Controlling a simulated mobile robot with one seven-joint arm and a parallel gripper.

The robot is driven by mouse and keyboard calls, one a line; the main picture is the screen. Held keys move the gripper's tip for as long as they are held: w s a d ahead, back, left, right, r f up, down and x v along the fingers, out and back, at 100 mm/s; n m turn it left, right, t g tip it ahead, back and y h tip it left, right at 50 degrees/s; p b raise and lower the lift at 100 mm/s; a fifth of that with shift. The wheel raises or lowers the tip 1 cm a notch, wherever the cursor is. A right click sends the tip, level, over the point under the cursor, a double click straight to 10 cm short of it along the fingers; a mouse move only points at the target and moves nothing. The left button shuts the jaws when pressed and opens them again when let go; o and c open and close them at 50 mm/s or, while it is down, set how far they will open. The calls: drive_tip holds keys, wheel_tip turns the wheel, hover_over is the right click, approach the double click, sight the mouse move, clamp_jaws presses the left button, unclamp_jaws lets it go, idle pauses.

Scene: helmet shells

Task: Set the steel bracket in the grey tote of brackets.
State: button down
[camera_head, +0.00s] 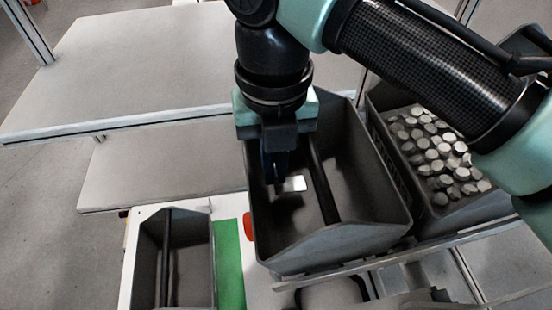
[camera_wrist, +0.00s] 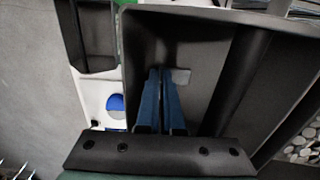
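My gripper (camera_head: 277,182) points down inside a large grey tote (camera_head: 345,238), in its left part. In the wrist view its two blue fingers (camera_wrist: 161,72) are close together with a narrow gap. A small, bright, flat steel bracket (camera_head: 295,184) shows at the fingertips, sticking out to their right. It also shows as a grey plate in the wrist view (camera_wrist: 181,76). The fingers appear shut on it; the gripped part is hidden. The bracket appears just above the tote floor, though the exact gap cannot be told. No other brackets show in this tote.
A dark bar or divider (camera_head: 322,180) runs along the tote. To the right, another grey bin holds many round metal pieces (camera_head: 437,160). A smaller grey bin (camera_head: 190,262) stands at the lower left, beside a green strip (camera_head: 229,262) and a red button (camera_head: 248,226).

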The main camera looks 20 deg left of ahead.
drive_tip(key=shift+s+f, duration=0.2)
drive_tip(key=shift+f, duration=0.45)
drive_tip(key=c, duration=1.3)
unclamp_jaws()
drive_tip(key=shift+f, duration=0.1)
drive_tip(key=shift+c, duration=0.2)
wheel_tip(320, 180, up, 14)
drive_tip(key=shift+w+f+p, duration=0.15)
drive_tip(key=shift+f+p, duration=0.05)
drive_tip(key=shift+p, duration=0.15)
